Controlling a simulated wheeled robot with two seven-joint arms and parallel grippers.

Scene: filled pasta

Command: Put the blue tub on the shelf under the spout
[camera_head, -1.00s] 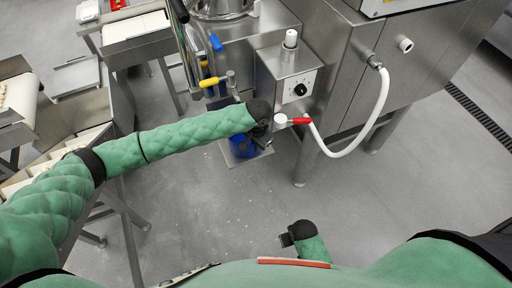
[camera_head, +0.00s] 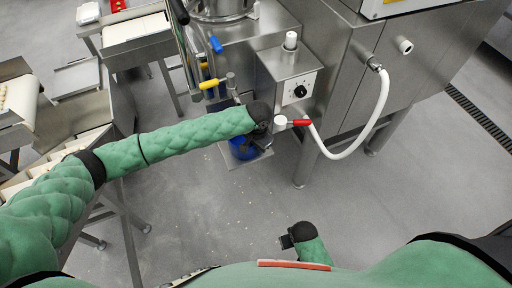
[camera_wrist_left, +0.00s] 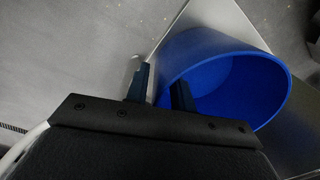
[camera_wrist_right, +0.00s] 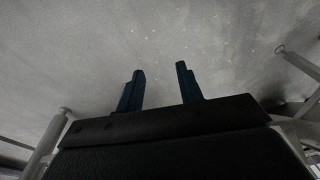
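The blue tub (camera_head: 241,150) is low beneath the steel machine, at the grey metal shelf (camera_head: 262,156), partly hidden by my left gripper and forearm. In the left wrist view the round, empty-looking tub (camera_wrist_left: 225,75) overlaps the shelf's edge; I cannot tell whether its base is fully on the plate. My left gripper (camera_wrist_left: 162,85) has one finger outside the tub's wall and one inside, and looks partly closed on the rim. My right gripper (camera_wrist_right: 160,85) is open and empty above bare floor, away from the tub. The spout is hard to make out behind my left wrist.
A control box (camera_head: 290,80) with a black knob stands just above the tub. A yellow handle (camera_head: 209,84) is above left.

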